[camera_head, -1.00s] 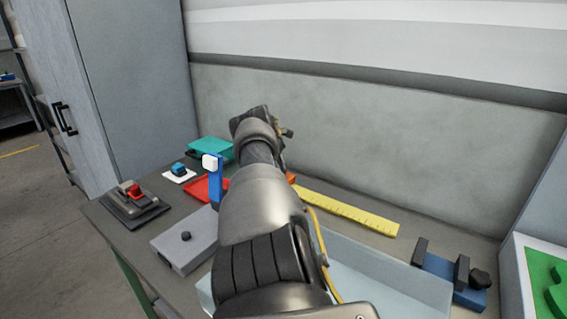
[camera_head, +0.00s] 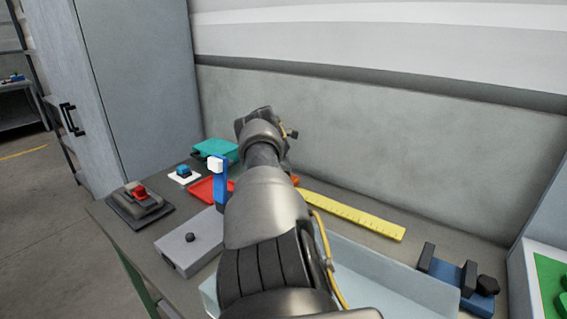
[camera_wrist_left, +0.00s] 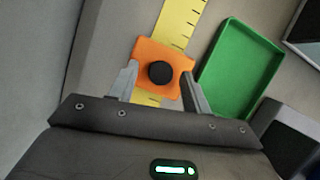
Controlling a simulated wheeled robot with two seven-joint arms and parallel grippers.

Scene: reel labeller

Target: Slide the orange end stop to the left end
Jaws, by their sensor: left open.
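The orange end stop (camera_wrist_left: 145,52) with a black round knob (camera_wrist_left: 160,73) sits across the yellow ruler (camera_wrist_left: 182,20) in the left wrist view. My left gripper (camera_wrist_left: 160,84) is open, with one finger at each side of the end stop; whether they touch it I cannot tell. In the head view the yellow ruler (camera_head: 352,213) runs along the bench near the wall. A small piece of the orange end stop (camera_head: 295,179) shows at the ruler's left, beside my arm. My arm hides the rest of it and the gripper fingers. My right gripper is not in view.
A green tray (camera_wrist_left: 240,66) lies beside the ruler. At left are a red button on a dark base (camera_head: 140,206), a grey box (camera_head: 189,243) and a red tray (camera_head: 203,190). A pale bin (camera_head: 395,282) and a blue fixture (camera_head: 458,279) stand in front.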

